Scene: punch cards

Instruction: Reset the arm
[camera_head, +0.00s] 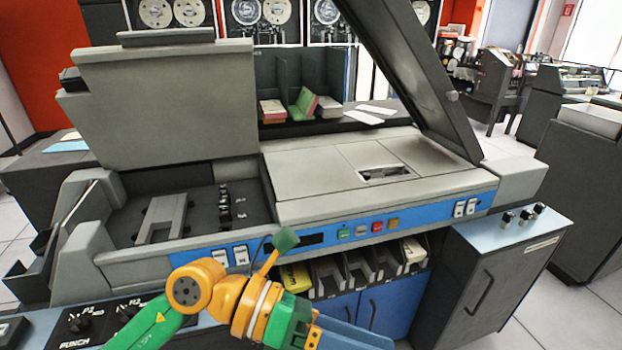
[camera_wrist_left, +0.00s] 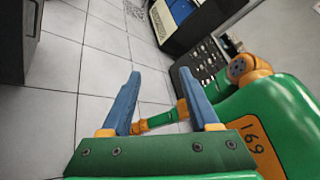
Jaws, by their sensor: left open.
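My left arm comes in from the lower left in the head view, green and orange. Its gripper (camera_head: 362,336) is in front of the card machine (camera_head: 380,165), low before the blue cabinet doors, with its blue fingers partly cut off by the bottom edge. In the left wrist view the two blue fingers of this gripper (camera_wrist_left: 160,79) stand wide apart with nothing held between them. Pale floor tiles (camera_wrist_left: 98,50) lie beyond them. My right gripper is in neither view.
The machine's dark lid (camera_head: 410,75) is raised. Card stacks (camera_head: 303,104) stand on a shelf behind. Slots with a yellow item (camera_head: 295,277) sit under the blue button panel, close to my left wrist. A grey cabinet (camera_head: 500,270) stands at the right.

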